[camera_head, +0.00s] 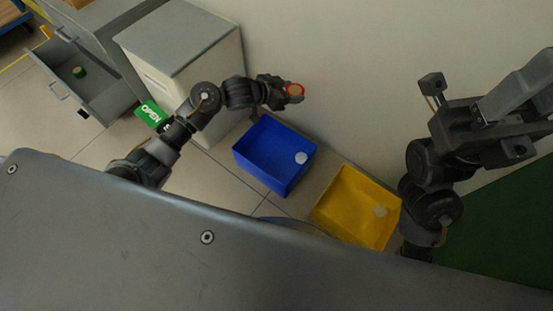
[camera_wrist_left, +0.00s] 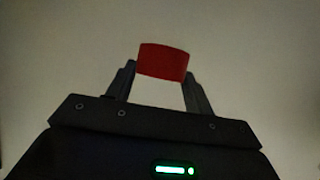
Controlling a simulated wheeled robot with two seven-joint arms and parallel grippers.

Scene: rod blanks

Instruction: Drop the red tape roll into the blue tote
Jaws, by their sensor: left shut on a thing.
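The red tape roll (camera_head: 295,91) is held between the fingertips of my left gripper (camera_head: 288,91), up in the air. In the left wrist view the roll (camera_wrist_left: 163,61) sits between the two fingers, seen side-on as a red band. The blue tote (camera_head: 268,185) stands on the floor, below and left of the roll in the head view. A pale round disc (camera_head: 301,158) shows on its right inner side. My right gripper (camera_head: 474,112) is at the right, empty, with its fingers apart.
A yellow tote (camera_head: 328,213) stands right of the blue one, with a pale disc too. A grey-topped cabinet (camera_head: 180,45) stands behind my left arm. An open drawer (camera_head: 95,108) at left holds a green roll (camera_head: 79,72). A green OPEN sign (camera_head: 151,112) is near my left arm.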

